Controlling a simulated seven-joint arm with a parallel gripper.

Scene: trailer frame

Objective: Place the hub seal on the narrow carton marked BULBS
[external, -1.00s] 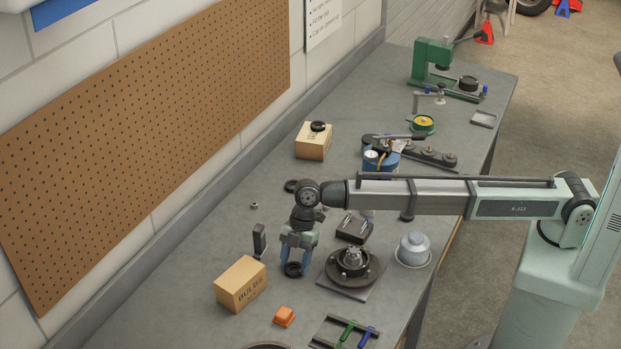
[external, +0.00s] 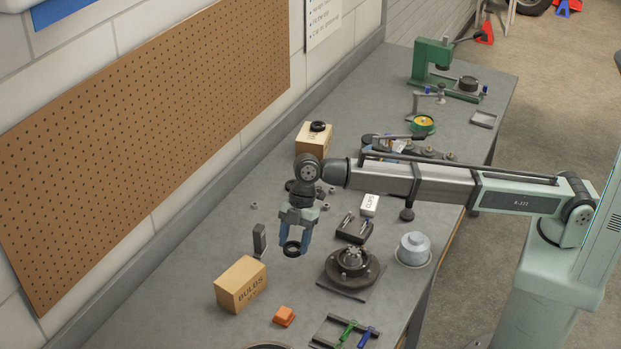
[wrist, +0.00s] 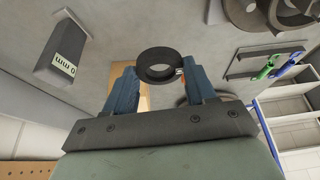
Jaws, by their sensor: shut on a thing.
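The hub seal, a black ring (external: 291,256), is held between the blue fingertips of my gripper (external: 294,245), above the bench. In the wrist view the seal (wrist: 155,54) sits across the tips of the fingers, its hole showing. The tan carton marked BULBS (external: 240,285) stands on the bench, below and left of my gripper in the external view, with a bare top. In the wrist view only a tan patch of what looks like this carton (wrist: 145,103) shows between the fingers; the rest is hidden behind my gripper.
A dark upright block (external: 259,240) stands between my gripper and the wall, near the carton. A hub on a plate (external: 352,268) is to the right, an orange block (external: 284,316) in front. Another carton (external: 312,143) with a black ring on top stands farther back.

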